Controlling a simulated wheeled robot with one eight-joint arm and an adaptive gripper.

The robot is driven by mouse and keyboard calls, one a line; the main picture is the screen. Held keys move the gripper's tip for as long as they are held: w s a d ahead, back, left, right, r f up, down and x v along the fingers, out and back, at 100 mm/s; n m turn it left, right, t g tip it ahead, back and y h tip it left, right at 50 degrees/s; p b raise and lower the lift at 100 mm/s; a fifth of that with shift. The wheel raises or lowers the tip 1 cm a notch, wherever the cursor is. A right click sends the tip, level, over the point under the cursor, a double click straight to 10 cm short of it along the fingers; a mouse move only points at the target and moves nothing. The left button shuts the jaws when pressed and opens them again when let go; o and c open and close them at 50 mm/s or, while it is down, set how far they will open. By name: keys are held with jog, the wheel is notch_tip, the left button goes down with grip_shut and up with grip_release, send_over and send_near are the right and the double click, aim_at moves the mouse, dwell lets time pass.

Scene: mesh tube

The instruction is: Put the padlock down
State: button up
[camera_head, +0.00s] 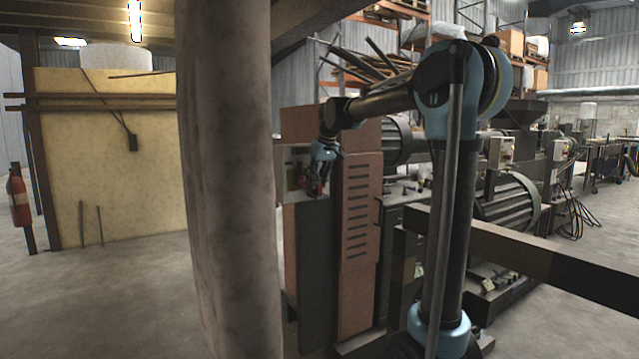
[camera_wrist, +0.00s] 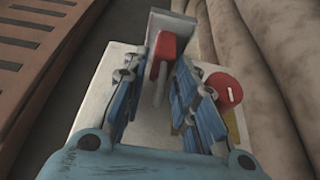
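My gripper (camera_wrist: 158,68) has its two blue fingers spread apart in front of a pale box panel (camera_wrist: 92,98). A red, block-shaped thing (camera_wrist: 164,47) with a grey part below it sits between and just beyond the fingertips. It may be the padlock or a red handle; I cannot tell which. A gap shows between it and the left finger, and I see no clear grip on it. In the head view my gripper (camera_head: 318,187) is small and dark beside the grey box (camera_head: 290,172), with a bit of red by it.
A red round knob (camera_wrist: 228,88) on a yellow plate sits right of the fingers. A thick brown post (camera_head: 228,190) stands close by the box. A brown louvred cabinet (camera_head: 358,235) and a dark rail (camera_head: 520,255) are near my arm. Open floor (camera_head: 110,300) lies at left.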

jog(key=v, duration=1.2)
jog(key=s+d+f+m+h, duration=0.1)
jog(key=s+d+f+m, duration=0.2)
jog(key=s+d+f, duration=1.15)
jog(key=s+d+f+m, duration=0.1)
jog(key=s+d+f, duration=0.3)
jog(key=s+f, duration=0.7)
jog(key=s+d+f+m+g+h, duration=0.1)
jog(key=s+d+f+m, duration=0.1)
jog(key=s+f, duration=0.9)
notch_tip(320, 180, down, 4)
jog(key=shift+s+d+r+m, duration=0.15)
jog(key=shift+s+d+m, duration=0.2)
jog(key=shift+d, duration=0.5)
jog(key=shift+w, duration=0.4)
